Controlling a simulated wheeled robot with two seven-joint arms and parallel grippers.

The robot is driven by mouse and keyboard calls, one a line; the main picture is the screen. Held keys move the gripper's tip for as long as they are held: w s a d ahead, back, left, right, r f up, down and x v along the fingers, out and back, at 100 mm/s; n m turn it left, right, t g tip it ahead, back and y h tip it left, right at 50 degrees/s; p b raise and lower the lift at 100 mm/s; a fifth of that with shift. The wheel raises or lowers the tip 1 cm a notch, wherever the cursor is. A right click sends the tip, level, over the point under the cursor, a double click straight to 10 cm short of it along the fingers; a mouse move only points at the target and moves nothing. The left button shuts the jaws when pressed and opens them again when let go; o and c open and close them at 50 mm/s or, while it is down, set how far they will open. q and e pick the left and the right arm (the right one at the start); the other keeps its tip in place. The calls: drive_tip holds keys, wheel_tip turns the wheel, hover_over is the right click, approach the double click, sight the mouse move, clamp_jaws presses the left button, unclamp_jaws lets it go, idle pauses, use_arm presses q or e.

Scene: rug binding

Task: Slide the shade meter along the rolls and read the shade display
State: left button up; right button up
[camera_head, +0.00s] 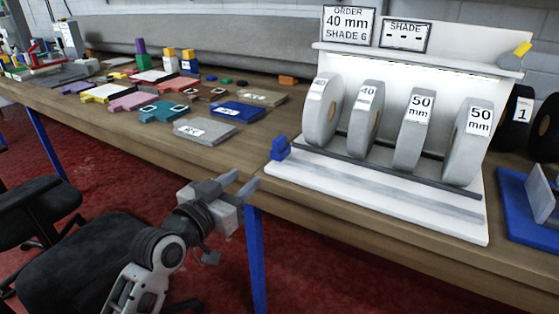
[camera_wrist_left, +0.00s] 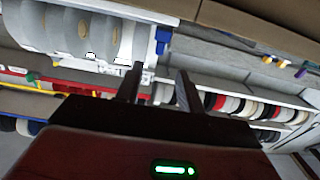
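The blue block that looks like the shade meter (camera_head: 279,148) sits at the left end of the white rail base (camera_head: 400,205). It also shows in the left wrist view (camera_wrist_left: 162,40). Four grey rolls stand in a row behind the rail: two labelled 40 (camera_head: 322,110) (camera_head: 365,115) and two labelled 50 mm (camera_head: 413,130) (camera_head: 466,145). The shade display (camera_head: 405,36) above them shows only dashes. My left gripper (camera_head: 240,184) is open and empty, in front of the table edge, left of and below the blue block. My right gripper is out of view.
Grey, blue and teal flat pieces (camera_head: 203,131) lie on the wooden table (camera_head: 245,155) left of the stand. A blue-based fixture (camera_head: 530,215) and black rolls (camera_head: 515,115) stand at the right. A black chair (camera_head: 85,255) is below the table edge.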

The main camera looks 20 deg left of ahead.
sight(275, 146)
use_arm(q)
drive_tip(key=w, duration=0.5)
drive_tip(key=w+d, duration=0.1)
drive_tip(key=w, duration=0.4)
drive_tip(key=w+d+r, duration=0.1)
drive_tip(key=w, duration=0.5)
drive_tip(key=shift+d, duration=0.15)
